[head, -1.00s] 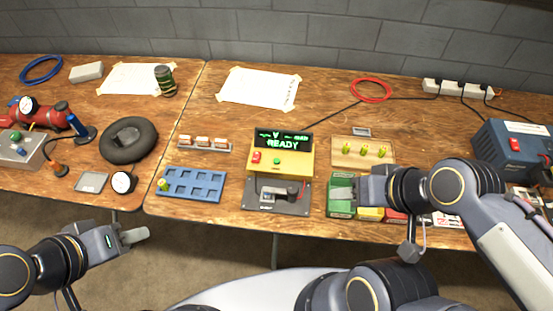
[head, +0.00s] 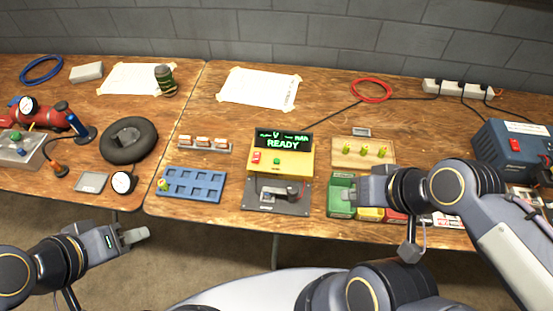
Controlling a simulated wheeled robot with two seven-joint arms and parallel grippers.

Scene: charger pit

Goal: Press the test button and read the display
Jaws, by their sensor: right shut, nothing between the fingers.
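The yellow tester (head: 293,172) stands on the right table, with a red button (head: 256,157) and a green button (head: 277,161) on its front panel. Which one is the test button I cannot tell. Its dark display (head: 284,141) is lit and reads "READY" in green, below a smaller line with a "V" and text too small to read surely. A dark cradle (head: 277,196) with a small part sits in front. My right gripper (head: 342,191) is shut and empty, over the green bin, right of the tester. My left gripper (head: 138,236) is off the table's front edge; its jaw gap is unclear.
A blue slotted tray (head: 191,184) lies left of the tester. A wooden board (head: 345,156) with yellow pieces lies to its right. Coloured bins (head: 371,214) stand below my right arm. A blue power box (head: 512,147) is at far right. The table behind the tester is mostly clear.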

